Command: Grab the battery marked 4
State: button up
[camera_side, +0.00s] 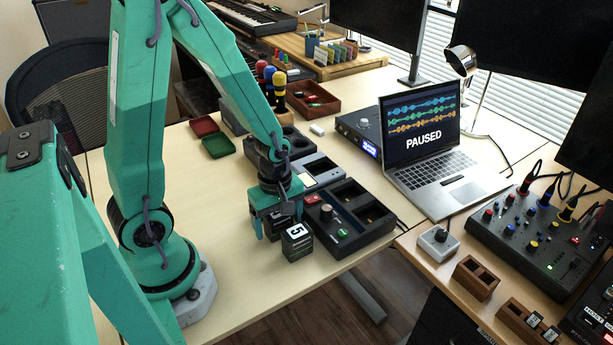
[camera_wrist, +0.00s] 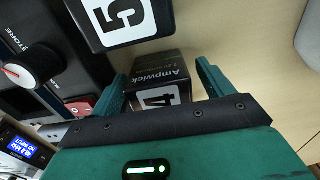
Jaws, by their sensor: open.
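The battery marked 4 (camera_wrist: 160,82) is a dark block with a white number label and the word Ampwick on its side. In the wrist view it sits between the two teal fingers of my gripper (camera_wrist: 163,72), which are open and apart around it. Its near end is hidden by the gripper body. The battery marked 5 (camera_wrist: 122,20) is just beyond the fingertips. In the side view, battery 5 (camera_side: 297,243) stands on the table in front of my gripper (camera_side: 277,226). Battery 4 is mostly hidden there behind the gripper and battery 5.
A black charger dock (camera_side: 345,238) with a red button and a round knob is close on the right of the gripper. A grey device (camera_side: 318,172) lies behind it. Red and green trays (camera_side: 217,146) are farther back. The pale table is clear to the gripper's left.

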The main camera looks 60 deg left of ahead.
aim_at(278, 212)
jog(key=shift+c, duration=0.2)
jog(key=c, duration=1.2)
jog(key=shift+r, duration=0.15)
jog(key=shift+r, duration=4.9)
